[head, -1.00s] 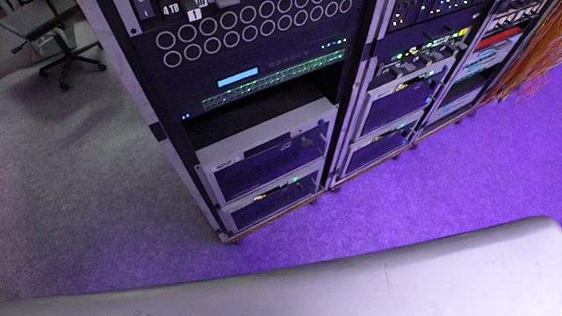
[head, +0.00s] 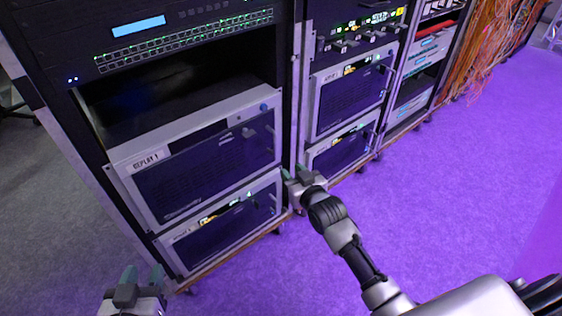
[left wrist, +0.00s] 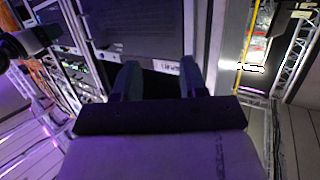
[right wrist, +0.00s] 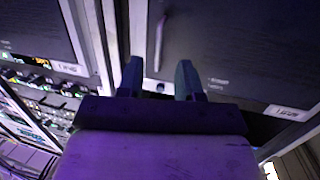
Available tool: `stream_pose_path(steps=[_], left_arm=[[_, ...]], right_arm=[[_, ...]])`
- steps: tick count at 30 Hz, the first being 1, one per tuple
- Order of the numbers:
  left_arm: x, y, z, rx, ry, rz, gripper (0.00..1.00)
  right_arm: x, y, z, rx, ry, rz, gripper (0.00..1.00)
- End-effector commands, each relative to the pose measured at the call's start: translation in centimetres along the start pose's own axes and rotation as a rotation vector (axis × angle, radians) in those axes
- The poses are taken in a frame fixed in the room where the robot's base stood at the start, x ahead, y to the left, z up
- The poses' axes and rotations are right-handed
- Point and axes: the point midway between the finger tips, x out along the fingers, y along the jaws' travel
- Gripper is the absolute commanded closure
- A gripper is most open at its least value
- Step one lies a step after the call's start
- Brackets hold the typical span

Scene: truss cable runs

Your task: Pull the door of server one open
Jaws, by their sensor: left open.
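The door labelled "REPLAY 1" (head: 205,170) is closed in the left rack, with another closed door (head: 225,222) below it. Two similar doors, upper (head: 345,100) and lower (head: 342,150), are closed in the middle rack. Their small labels are too blurred to tell surely which is server one. My right gripper (head: 298,178) is in front of the post between these racks. Its fingers are apart and empty in the right wrist view (right wrist: 160,80), with a vertical door handle (right wrist: 159,42) beyond them. My left gripper (head: 140,280) is open and empty, low before the left rack's front corner.
A patch panel with a blue display (head: 138,27) and a dark empty bay (head: 180,95) are above the "REPLAY 1" door. Orange cables (head: 490,40) hang at the far right rack. The purple floor (head: 470,180) in front of the racks is clear.

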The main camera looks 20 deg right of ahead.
Motion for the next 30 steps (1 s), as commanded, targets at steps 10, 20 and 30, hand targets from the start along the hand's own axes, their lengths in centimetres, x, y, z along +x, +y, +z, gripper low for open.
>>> stream_pose_path(steps=[10,20,30], left_arm=[[-2.3,0.2,-4.3,-0.001,0.167,0.004,0.57],[-2.9,0.8,-8.0,-0.007,0.479,0.022,0.57],[-5.4,1.5,-11.5,-0.019,0.836,0.042,0.57]], right_arm=[[0.9,-0.2,-4.2,0.0,0.138,-0.014,0.65],[5.1,-0.2,-4.6,0.0,0.135,-0.014,0.65],[9.3,-0.3,-5.2,0.001,0.135,-0.014,0.65]])
